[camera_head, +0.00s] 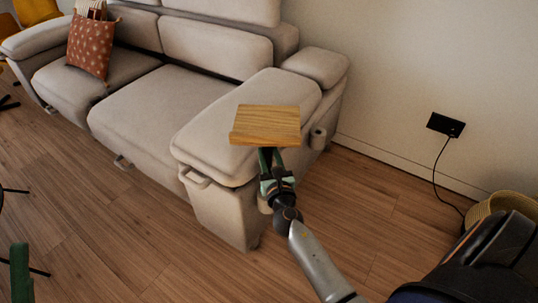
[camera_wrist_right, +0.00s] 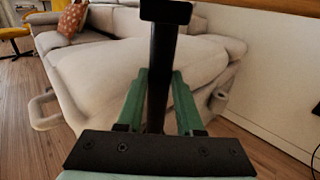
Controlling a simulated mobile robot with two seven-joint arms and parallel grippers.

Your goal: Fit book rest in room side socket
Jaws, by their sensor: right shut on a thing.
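The book rest, a flat wooden board (camera_head: 265,125) on a black stem (camera_wrist_right: 160,90), is in my right gripper (camera_head: 270,160). The green fingers, also in the right wrist view (camera_wrist_right: 159,80), are shut on the stem. In the head view the board appears in front of the sofa arm. A pale cylindrical socket (camera_head: 318,137) sits on the arm's outer side towards the wall. A second pale piece (camera_head: 265,205) nearer the room is mostly hidden by my gripper; it may be the room side socket. A green part at the lower left (camera_head: 19,270) looks like my left gripper; its opening is unclear.
The grey sofa (camera_head: 140,100) has a pale loop handle (camera_head: 195,179) at the arm's front. A red cushion (camera_head: 90,47) lies on it. A black wall outlet (camera_head: 445,125) with a cord and a woven basket (camera_head: 490,207) are at right. Floor beside the arm is clear.

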